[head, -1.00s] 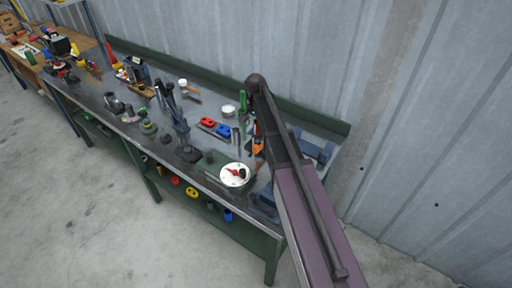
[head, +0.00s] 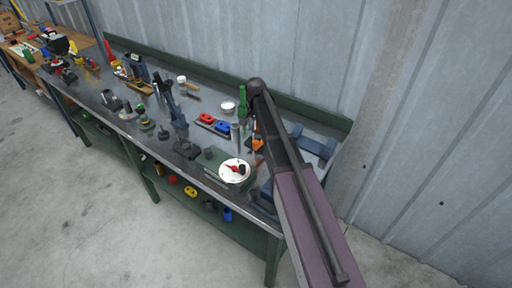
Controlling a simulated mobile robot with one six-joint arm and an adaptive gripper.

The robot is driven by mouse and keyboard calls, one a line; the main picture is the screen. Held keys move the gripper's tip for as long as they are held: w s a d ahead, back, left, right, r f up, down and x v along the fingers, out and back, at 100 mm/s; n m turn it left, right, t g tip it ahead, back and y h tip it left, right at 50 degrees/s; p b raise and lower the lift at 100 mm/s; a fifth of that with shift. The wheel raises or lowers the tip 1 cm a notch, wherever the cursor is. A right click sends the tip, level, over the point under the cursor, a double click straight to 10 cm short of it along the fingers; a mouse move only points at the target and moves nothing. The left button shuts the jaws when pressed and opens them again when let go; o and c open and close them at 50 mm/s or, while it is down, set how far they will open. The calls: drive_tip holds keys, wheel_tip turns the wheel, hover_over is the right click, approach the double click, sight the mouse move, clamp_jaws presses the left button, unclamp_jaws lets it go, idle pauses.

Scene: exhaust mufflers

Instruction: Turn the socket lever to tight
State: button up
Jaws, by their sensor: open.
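A round white dial (head: 228,178) sits on the bench near its front edge, left of my arm. A small red lever (head: 234,168) with a dark end lies across the dial; it is the likely socket lever. The dark end points to the right. Any tight or loose marks are too small to read. My arm comes in from the lower right and rises to a dark joint above the back of the bench. I cannot make out my gripper; nothing is seen touching the lever.
The green bench (head: 277,250) carries several parts. Red (head: 206,118) and blue (head: 222,127) pieces, a grey cylinder (head: 235,137) and a green upright item (head: 242,101) stand behind the dial. A dark clamp-like tool (head: 178,118) stands to its left. A corrugated wall closes the back.

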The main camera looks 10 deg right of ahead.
sight(256, 142)
drive_tip(key=shift+f+b, duration=4.15)
drive_tip(key=shift+f, duration=0.3)
clamp_jaws()
